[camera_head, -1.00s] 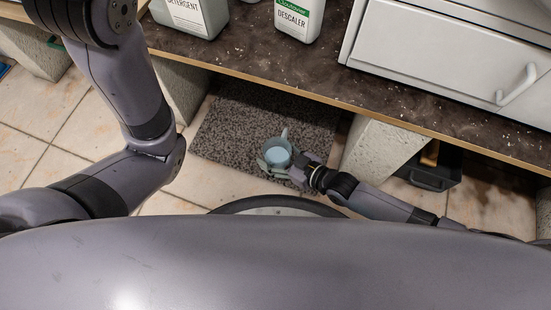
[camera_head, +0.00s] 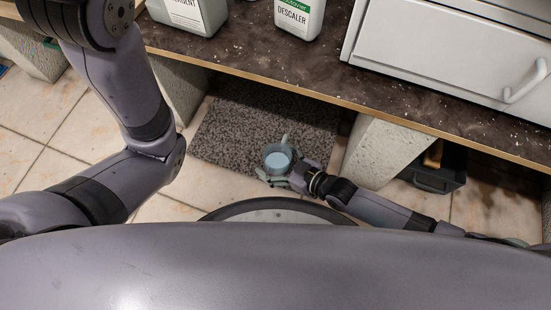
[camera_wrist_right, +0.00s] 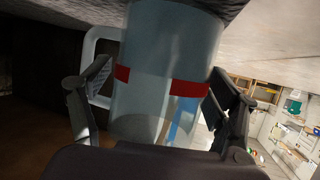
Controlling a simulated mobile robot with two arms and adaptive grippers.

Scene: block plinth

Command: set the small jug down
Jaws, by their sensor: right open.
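The small jug (camera_head: 278,157) is pale blue-grey with a handle, on or just above the speckled dark mat (camera_head: 225,135) under the counter; its base contact is hidden in the head view. My right gripper (camera_head: 273,177) is at the jug's near side. In the right wrist view the jug (camera_wrist_right: 155,50) stands between the fingers of my right gripper (camera_wrist_right: 160,85), with a red band on its wall and its handle to the left. The fingers are apart, one on each side of it. My left gripper is outside the frames; only my left arm shows.
The counter (camera_head: 250,70) overhangs the mat and carries a detergent bottle (camera_head: 190,12), a descaler bottle (camera_head: 299,15) and a white drawer unit (camera_head: 440,50). A stone support (camera_head: 380,150) stands right of the mat, with a dark bin (camera_head: 438,172) beyond. Tiled floor lies left.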

